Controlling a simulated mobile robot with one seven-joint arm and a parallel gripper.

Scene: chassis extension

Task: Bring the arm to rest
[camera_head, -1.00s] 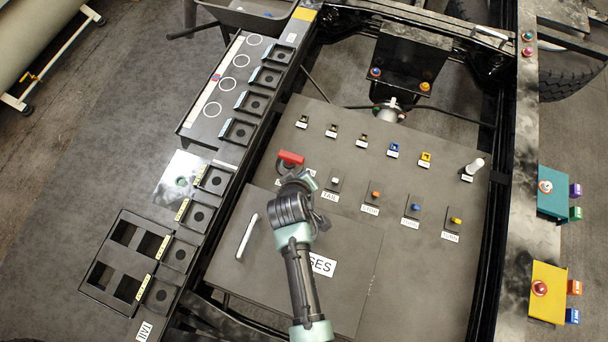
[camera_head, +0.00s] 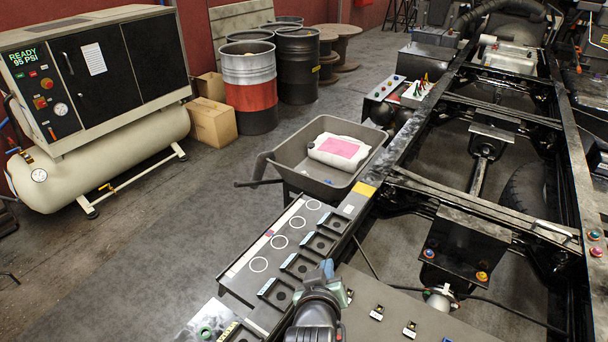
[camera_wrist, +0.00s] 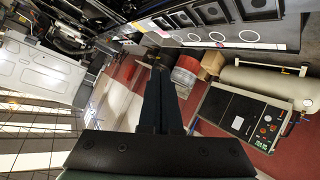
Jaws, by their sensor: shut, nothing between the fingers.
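My arm rises from the bottom edge of the head view, over the near end of the dark slotted tray. My gripper (camera_head: 327,268) shows only in part there, above the tray. In the wrist view my gripper (camera_wrist: 158,70) has its two dark fingers together, with nothing between them. The wrist camera faces out over the room, and the scene appears upside down. No object touches the fingers.
The slotted tray (camera_head: 240,274) with white rings runs along the chassis rail. The compressor (camera_head: 100,110) and barrels (camera_head: 250,85) stand at the back left. Grey floor is clear between.

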